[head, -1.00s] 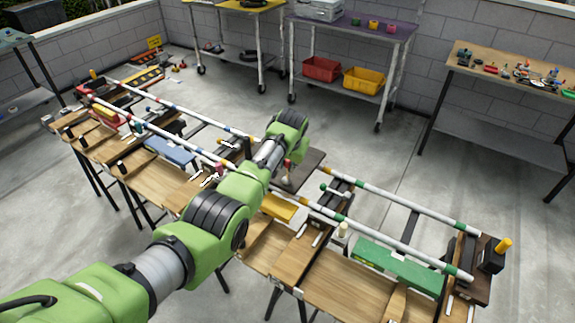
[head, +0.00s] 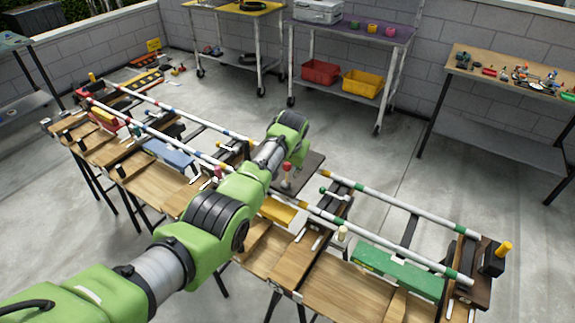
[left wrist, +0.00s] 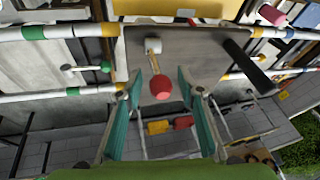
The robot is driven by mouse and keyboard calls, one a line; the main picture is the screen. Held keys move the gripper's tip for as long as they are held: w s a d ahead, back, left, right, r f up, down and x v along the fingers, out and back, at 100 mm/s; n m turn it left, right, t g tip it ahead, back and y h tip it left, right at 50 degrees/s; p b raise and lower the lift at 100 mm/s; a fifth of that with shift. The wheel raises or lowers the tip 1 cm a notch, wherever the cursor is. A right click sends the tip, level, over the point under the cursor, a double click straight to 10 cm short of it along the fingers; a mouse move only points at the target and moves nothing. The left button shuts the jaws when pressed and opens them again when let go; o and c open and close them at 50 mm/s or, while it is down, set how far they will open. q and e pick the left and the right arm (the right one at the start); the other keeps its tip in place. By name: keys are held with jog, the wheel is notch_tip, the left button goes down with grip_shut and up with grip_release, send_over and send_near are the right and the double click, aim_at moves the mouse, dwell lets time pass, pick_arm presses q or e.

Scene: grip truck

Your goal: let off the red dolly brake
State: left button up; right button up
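The red dolly brake is a lever with a round red knob (left wrist: 160,88) on a thin brass-coloured stem from a pale pivot block. It stands on a dark dolly plate (left wrist: 190,72) lying across the two striped rails. In the head view the red knob (head: 286,166) shows just right of my left arm's wrist. My left gripper (left wrist: 160,76) has its two teal fingers apart, with the knob between them in the picture; I see no finger touching it. In the head view its fingers are hidden by the arm. My right gripper is in neither view.
A black handle (left wrist: 247,64) sticks out at the plate's right side in the wrist view. A green-knobbed lever (left wrist: 105,67) is left of the plate. The striped rails (head: 390,240) run along the wooden benches, with a yellow-topped post (head: 503,248) at the right end.

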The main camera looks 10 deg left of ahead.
pick_arm(q)
jog(key=v, duration=1.1)
jog(key=shift+s+r, duration=0.15)
jog(key=shift+r, duration=0.25)
jog(key=shift+d, duration=0.1)
